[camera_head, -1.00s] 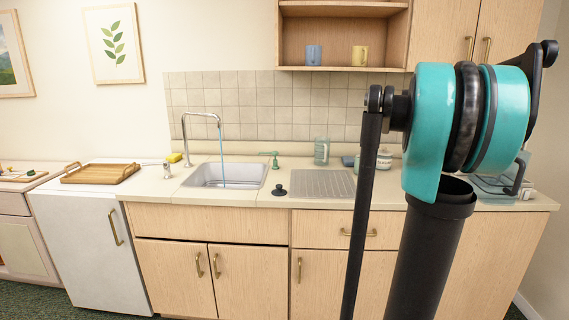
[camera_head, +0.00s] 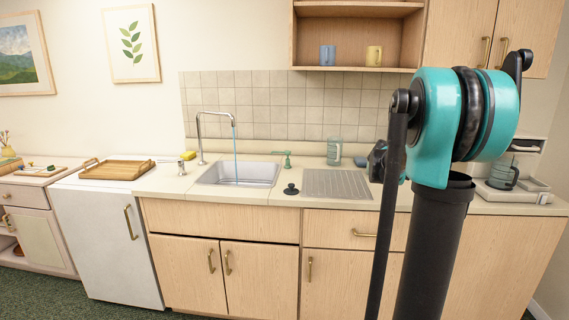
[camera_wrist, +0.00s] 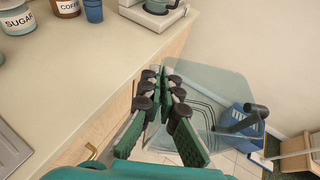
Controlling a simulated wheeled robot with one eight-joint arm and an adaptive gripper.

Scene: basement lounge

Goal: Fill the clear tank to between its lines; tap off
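The clear tank (camera_wrist: 205,85) hangs in the wrist view past the counter edge, with dark lines on its wall and a dark handle-like bar (camera_wrist: 240,120) at its right. My gripper (camera_wrist: 164,78) is closed at the tank's near left side and appears to hold it. I cannot make out water in it. In the head view the tank is hidden behind my arm. The tap (camera_head: 200,135) is running; a blue stream (camera_head: 235,150) falls into the sink (camera_head: 250,173). A green lever (camera_head: 285,158) stands behind the sink's right corner.
A black plug (camera_head: 291,189) and ribbed drainboard (camera_head: 337,184) lie right of the sink. A clear jug (camera_head: 334,152) stands behind them. A coffee machine (camera_head: 513,190) is at the far right. Sugar (camera_wrist: 15,18) and coffee (camera_wrist: 67,7) jars and a blue cup (camera_wrist: 93,10) stand on the counter.

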